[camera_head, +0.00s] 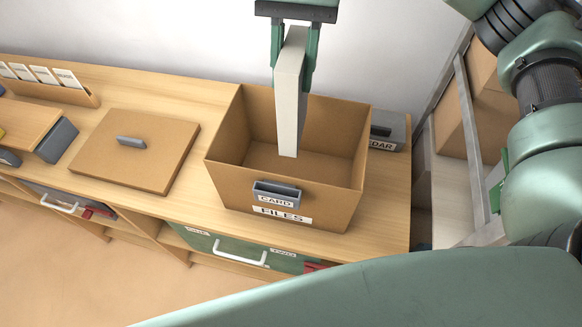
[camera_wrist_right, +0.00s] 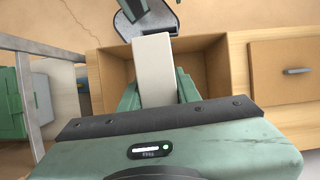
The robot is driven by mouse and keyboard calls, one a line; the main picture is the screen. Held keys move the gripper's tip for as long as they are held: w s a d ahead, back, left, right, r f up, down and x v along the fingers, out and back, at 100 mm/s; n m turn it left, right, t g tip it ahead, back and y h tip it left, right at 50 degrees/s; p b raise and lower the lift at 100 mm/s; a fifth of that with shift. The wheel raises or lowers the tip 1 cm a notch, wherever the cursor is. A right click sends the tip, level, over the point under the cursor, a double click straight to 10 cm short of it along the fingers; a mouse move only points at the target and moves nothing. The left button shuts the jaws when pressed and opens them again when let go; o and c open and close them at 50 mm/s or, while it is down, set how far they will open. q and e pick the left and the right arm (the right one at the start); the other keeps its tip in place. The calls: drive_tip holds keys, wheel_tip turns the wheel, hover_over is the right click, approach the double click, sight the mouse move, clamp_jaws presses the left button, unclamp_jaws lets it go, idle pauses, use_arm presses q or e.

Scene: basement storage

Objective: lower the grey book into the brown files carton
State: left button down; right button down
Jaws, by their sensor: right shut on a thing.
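My right gripper (camera_head: 292,78) comes down from the top of the head view. It is shut on the grey book (camera_head: 289,115), a pale slab held upright by its upper end. The brown files carton (camera_head: 336,205) is open-topped and stands on the wooden bench, with a grey handle and a "FILES" label on its front. The book's lower end overlaps the carton's opening, clear of the side walls in the picture. How deep it reaches is hard to tell. In the right wrist view the book (camera_wrist_right: 154,70) lies in front of the carton (camera_wrist_right: 114,72). My left gripper is not in view.
A flat brown lid (camera_head: 135,160) with a grey handle lies left of the carton. A grey labelled box (camera_head: 392,130) stands close behind its right side. A metal rack (camera_head: 466,130) with cartons is further right. A card holder (camera_head: 50,88) sits at the far left.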

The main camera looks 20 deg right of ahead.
drive_tip(key=shift+f+b, duration=6.45)
drive_tip(key=shift+f, duration=1.3)
drive_tip(key=shift+f+b, duration=0.75)
drive_tip(key=shift+f, duration=0.1)
drive_tip(key=c, duration=0.9)
unclamp_jaws()
